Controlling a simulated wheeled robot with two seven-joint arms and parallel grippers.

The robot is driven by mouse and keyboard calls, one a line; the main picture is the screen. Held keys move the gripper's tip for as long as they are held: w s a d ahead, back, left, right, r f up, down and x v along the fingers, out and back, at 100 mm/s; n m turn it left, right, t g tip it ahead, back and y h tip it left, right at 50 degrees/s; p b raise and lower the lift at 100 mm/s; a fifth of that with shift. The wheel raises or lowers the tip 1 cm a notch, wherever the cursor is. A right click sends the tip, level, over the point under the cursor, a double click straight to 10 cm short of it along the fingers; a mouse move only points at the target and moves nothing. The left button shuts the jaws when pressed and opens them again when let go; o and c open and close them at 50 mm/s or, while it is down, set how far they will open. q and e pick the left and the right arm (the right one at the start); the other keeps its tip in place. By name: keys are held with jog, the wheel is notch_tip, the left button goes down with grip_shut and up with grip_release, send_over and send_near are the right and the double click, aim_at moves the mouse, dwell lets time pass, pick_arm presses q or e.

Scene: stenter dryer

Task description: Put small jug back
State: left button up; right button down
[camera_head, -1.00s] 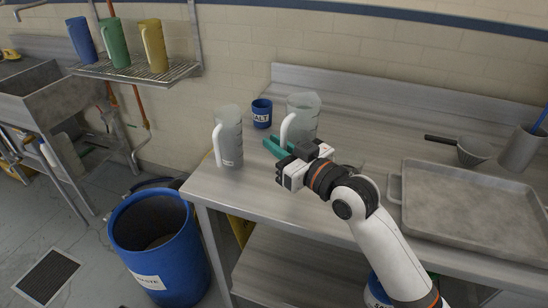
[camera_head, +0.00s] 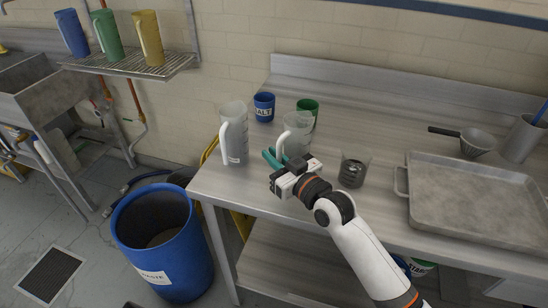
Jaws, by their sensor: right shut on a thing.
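The small jug (camera_head: 298,136), clear with a white handle on its left side, is upright over the steel table in the head view. My right gripper (camera_head: 272,157) has teal fingers and is shut on the small jug at its handle side. The arm and gripper hide the jug's lower part, so I cannot tell whether its base touches the table. A taller clear jug (camera_head: 236,137) with a white handle stands to the left, near the table's left end, apart from the small jug. My left gripper is not in view.
A blue salt cup (camera_head: 264,107) and a green cup (camera_head: 308,106) stand behind the jugs. A glass with dark contents (camera_head: 352,171) is right of the gripper, before a metal tray (camera_head: 475,200). A blue waste bin (camera_head: 165,240) stands below left.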

jog(key=shift+f, duration=0.15)
jog(key=shift+f, duration=0.15)
jog(key=c, duration=1.5)
grip_release()
jog(key=shift+o, duration=0.2)
jog(key=shift+s+r, duration=0.1)
jog(key=shift+r, duration=0.1)
jog(key=b+v, duration=0.1)
jog(key=v, duration=1.1)
